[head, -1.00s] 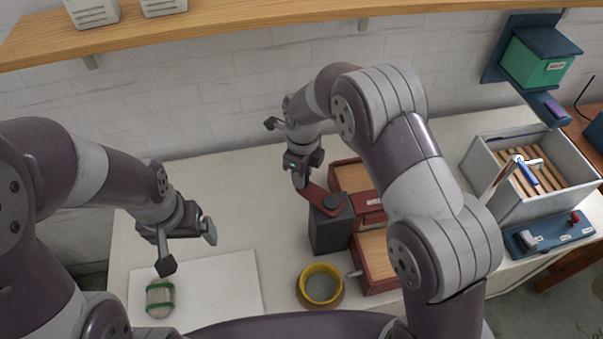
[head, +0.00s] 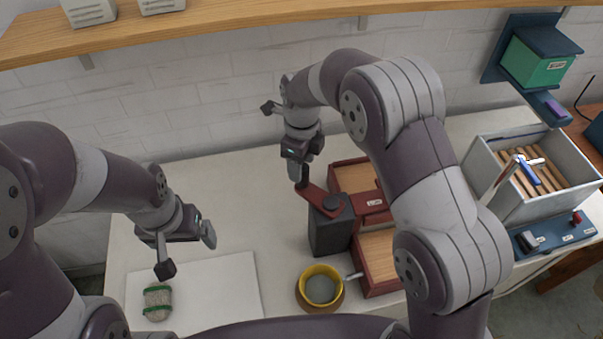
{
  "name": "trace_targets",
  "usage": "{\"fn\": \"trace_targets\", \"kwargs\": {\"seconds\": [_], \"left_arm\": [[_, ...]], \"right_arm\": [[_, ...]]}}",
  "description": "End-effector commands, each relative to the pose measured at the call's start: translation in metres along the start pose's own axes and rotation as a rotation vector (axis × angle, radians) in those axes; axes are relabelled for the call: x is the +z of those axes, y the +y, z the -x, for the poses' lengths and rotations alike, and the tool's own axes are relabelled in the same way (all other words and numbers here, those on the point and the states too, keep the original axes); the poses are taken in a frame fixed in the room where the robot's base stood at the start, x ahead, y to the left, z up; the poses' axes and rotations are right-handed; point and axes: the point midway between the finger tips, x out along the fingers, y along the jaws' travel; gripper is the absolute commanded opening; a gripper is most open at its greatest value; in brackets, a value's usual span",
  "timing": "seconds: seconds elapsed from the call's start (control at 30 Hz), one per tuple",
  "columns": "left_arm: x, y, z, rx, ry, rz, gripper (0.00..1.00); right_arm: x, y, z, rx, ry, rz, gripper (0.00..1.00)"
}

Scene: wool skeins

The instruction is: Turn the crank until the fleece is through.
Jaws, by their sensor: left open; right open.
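A red-framed wooden machine (head: 368,279) stands on the table with a dark grey block (head: 328,237) at its left side. A red crank arm (head: 320,203) sits on top of the block, its dark upright handle (head: 304,178) at the far left end. My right gripper (head: 296,170) is open at the handle; I cannot tell whether its fingers touch it. My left gripper (head: 187,253) is open and empty above the white board. A beige wool roll with green bands (head: 157,303) lies on that board. My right arm hides part of the machine, and I see no fleece in it.
A yellow-rimmed pot (head: 321,305) stands close in front of the block. A white board (head: 222,285) lies at left. A grey crate (head: 485,170) with wooden slats and a blue tool rack (head: 553,238) are at right. The table behind the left gripper is clear.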

Motion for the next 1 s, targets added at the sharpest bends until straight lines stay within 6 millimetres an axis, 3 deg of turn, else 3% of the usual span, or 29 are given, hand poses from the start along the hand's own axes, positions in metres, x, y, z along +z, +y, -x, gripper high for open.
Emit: {"fn": "trace_targets", "kwargs": {"seconds": [0.03, 0.1, 0.2, 0.3, 0.9, 1.0], "left_arm": [[0.001, 0.000, -0.009, 0.000, 0.000, 0.000, 0.94], [0.001, 0.000, -0.002, 0.000, -0.001, 0.000, 0.94], [-0.003, 0.000, 0.028, 0.000, 0.000, 0.000, 0.94], [-0.005, 0.000, 0.039, 0.000, 0.001, 0.000, 0.94], [-0.005, 0.000, 0.041, 0.000, 0.000, 0.000, 0.94], [-0.005, 0.000, 0.041, 0.000, 0.000, 0.000, 0.94]], "right_arm": [[0.001, -0.001, 0.009, -0.004, -0.005, 0.000, 0.56], [0.001, -0.001, 0.034, -0.004, -0.004, 0.000, 0.56], [0.001, 0.000, 0.069, 0.000, 0.000, 0.000, 0.56], [0.001, 0.000, 0.083, 0.000, 0.000, 0.000, 0.56], [0.001, 0.000, 0.085, -0.001, 0.000, 0.001, 0.56], [0.001, -0.001, 0.085, -0.003, -0.002, 0.070, 0.56]]}}
